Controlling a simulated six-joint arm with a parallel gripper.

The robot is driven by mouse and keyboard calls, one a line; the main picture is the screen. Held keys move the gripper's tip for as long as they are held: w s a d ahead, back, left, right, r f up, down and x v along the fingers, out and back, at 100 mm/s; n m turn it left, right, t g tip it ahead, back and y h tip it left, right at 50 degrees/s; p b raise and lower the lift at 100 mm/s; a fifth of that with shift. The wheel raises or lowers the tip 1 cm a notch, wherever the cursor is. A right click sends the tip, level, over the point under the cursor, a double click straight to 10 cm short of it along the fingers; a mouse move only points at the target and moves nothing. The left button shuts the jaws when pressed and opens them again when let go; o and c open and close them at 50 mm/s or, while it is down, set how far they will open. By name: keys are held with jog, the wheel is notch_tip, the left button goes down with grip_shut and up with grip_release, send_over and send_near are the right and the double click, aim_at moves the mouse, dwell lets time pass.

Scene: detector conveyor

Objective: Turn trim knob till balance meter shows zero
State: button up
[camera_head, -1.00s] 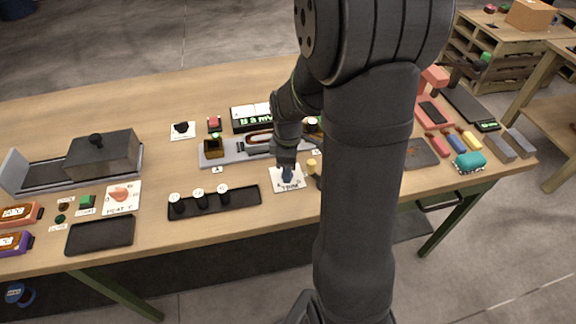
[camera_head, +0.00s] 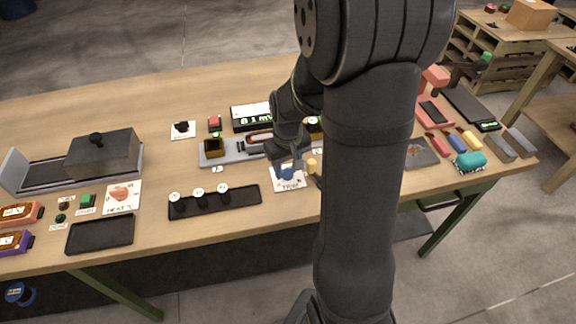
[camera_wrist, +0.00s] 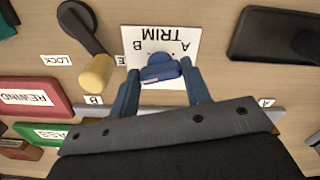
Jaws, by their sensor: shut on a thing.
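The blue trim knob (camera_wrist: 160,73) sits on a white card (camera_wrist: 180,40) marked TRIM with letters A and B. My gripper (camera_wrist: 159,76) is shut on the knob, one blue finger on each side of it in the wrist view. In the head view the knob (camera_head: 288,173) is partly hidden by my gripper (camera_head: 289,166). The balance meter (camera_head: 251,120) is a dark box with green digits that seem to read about 0.1 mV; the digits are small and partly hard to read. My arm hides part of the bench right of the card.
A black lever with a tan handle (camera_wrist: 97,73) stands close beside my gripper, by a LOCK label. Red REWIND (camera_wrist: 35,97) and green PASS (camera_wrist: 38,133) blocks are nearby. A black tray (camera_head: 213,201) with several white-topped pieces lies left of the card. Bare wood lies in front.

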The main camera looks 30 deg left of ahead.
aim_at(287, 170)
jog(key=m, duration=0.5)
dwell(0.6)
jog(key=o, duration=1)
notch_tip(287, 170, up, 18)
jog(key=shift+f, duration=0.25)
jog(key=shift+f, duration=0.1)
notch_tip(287, 170, down, 17)
jog(key=shift+f, duration=0.15)
dwell(0.6)
